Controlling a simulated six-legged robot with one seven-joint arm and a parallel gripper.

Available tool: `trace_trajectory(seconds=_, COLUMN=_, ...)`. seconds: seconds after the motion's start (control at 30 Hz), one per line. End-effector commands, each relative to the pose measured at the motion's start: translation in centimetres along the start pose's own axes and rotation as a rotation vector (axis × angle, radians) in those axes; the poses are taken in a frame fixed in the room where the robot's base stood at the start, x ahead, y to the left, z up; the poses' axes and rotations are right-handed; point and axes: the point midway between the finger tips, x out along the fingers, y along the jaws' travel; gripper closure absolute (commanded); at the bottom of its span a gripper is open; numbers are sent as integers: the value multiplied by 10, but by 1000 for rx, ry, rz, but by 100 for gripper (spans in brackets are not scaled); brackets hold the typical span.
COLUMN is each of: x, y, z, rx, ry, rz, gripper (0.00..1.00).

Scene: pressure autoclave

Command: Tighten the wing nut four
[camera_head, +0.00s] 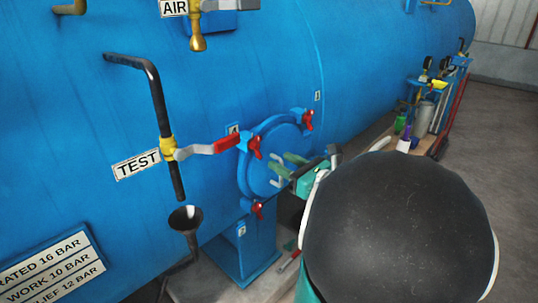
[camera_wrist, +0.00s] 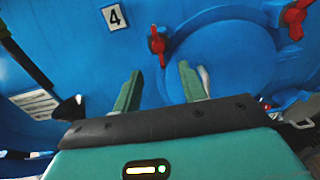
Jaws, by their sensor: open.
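A red wing nut (camera_wrist: 157,44) stands on the rim of the round blue hatch, beside a white tag marked 4 (camera_wrist: 114,16) in the wrist view. It also shows in the head view (camera_head: 255,147), at the hatch's upper left. My gripper (camera_wrist: 160,72) is open, with nothing between its two green fingers. The wing nut appears beyond the fingertips, apart from them. In the head view my gripper (camera_head: 284,164) is in front of the hatch cover (camera_head: 258,172), to the right of and below this nut. My dark, rounded arm part hides the area at lower right.
Other red wing nuts are at the hatch's upper right (camera_head: 307,120) and bottom (camera_head: 257,210). A red-handled valve lever (camera_head: 208,148) reaches close to the nut from the left. A black funnel (camera_head: 185,218) stands lower left. A bench (camera_head: 440,145) with bottles is at right.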

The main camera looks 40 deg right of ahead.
Motion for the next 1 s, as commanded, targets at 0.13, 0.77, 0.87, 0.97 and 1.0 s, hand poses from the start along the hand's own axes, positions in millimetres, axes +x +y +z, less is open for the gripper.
trace_trajectory(seconds=0.13, x=-26, y=0, z=0, rx=0, ry=-1, rz=-1, gripper=58)
trace_trajectory(seconds=0.77, x=-39, y=0, z=0, rx=0, ry=0, rz=1, gripper=58)
trace_trajectory(seconds=0.87, x=-39, y=1, z=0, rx=0, ry=0, rz=1, gripper=58)
trace_trajectory(seconds=0.97, x=-36, y=7, z=0, rx=-15, ry=10, rz=23, gripper=58)
trace_trajectory(seconds=1.0, x=-32, y=15, z=-1, rx=-34, ry=21, rz=48, gripper=58)
